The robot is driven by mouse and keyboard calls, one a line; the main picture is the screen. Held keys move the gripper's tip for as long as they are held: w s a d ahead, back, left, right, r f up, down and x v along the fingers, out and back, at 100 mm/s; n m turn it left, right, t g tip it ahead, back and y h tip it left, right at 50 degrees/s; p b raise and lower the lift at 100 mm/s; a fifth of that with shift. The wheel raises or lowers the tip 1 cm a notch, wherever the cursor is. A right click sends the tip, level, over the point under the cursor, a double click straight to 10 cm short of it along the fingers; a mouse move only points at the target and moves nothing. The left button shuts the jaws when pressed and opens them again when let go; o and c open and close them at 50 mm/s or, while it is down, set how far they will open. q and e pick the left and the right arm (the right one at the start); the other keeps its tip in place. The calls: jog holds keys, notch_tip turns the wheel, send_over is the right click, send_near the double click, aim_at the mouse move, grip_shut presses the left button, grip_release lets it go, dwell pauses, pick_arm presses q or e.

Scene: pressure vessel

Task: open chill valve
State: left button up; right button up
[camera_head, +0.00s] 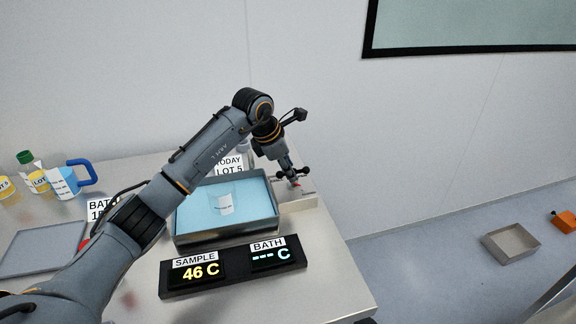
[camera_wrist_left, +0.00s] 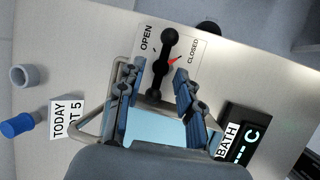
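The chill valve has a black bar handle with rounded ends, in the left wrist view (camera_wrist_left: 168,40), on a plate (camera_wrist_left: 200,38) marked OPEN at left and CLOSED at right. A small red pointer (camera_wrist_left: 175,59) on it points toward the CLOSED side. In the head view the valve plate (camera_head: 304,201) is at the bath's right side, mostly behind my gripper. My left gripper (camera_head: 293,182) is above the valve. In the wrist view its fingers (camera_wrist_left: 161,70) are spread, with the handle's lower part between them; contact cannot be told. My right gripper is not in view.
The metal bath tray (camera_head: 226,240) holds blue liquid and a beaker (camera_head: 221,203). The display box (camera_head: 232,267) in front reads SAMPLE 46 C and BATH dashes. A blue-handled jug (camera_head: 66,182), a green-capped bottle (camera_head: 38,178) and an empty tray (camera_head: 42,250) are at left.

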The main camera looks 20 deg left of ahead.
pick_arm(q)
grip_shut()
